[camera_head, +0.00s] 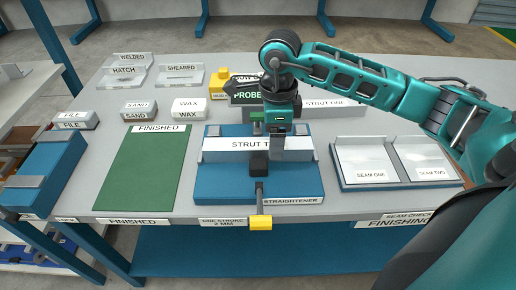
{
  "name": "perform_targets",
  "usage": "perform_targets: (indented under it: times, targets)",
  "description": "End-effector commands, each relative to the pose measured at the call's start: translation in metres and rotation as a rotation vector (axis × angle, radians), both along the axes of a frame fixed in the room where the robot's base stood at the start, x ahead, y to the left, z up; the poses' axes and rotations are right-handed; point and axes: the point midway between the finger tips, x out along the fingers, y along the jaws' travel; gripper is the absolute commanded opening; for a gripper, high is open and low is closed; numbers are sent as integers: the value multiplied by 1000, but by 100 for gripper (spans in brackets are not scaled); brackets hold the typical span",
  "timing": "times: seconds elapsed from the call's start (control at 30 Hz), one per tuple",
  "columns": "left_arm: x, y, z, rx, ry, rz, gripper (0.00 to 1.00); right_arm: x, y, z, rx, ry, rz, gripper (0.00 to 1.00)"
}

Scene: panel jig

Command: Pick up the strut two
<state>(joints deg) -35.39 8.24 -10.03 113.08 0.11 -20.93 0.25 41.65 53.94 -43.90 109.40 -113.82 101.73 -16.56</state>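Strut two (222,150) is a long pale bar with a label on its front, partly hidden by a black part at its middle. It lies across the blue straightener (302,182). My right gripper (275,142) reaches in from the right and points down at the middle of the strut. Its fingertips are hidden or merge with the black parts there, so I cannot tell whether it grips the strut. My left gripper is not in view.
A yellow-ended lever (260,222) sticks out at the straightener's front. Strut one (334,107) lies behind, partly hidden by my arm. The green finished mat (150,168) is bare at left. The seam check trays (398,186) stand at right.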

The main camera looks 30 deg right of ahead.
Motion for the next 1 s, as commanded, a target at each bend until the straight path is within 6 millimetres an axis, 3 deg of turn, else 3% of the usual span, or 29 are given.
perform_targets:
  times: [0.2,0.43,1.0]
  targets:
    - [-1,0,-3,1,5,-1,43,-1,1,-26,2,3,0,72]
    - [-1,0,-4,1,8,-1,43,0,0,-27,1,-1,0,72]
    - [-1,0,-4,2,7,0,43,0,0,-26,1,-1,0,19]
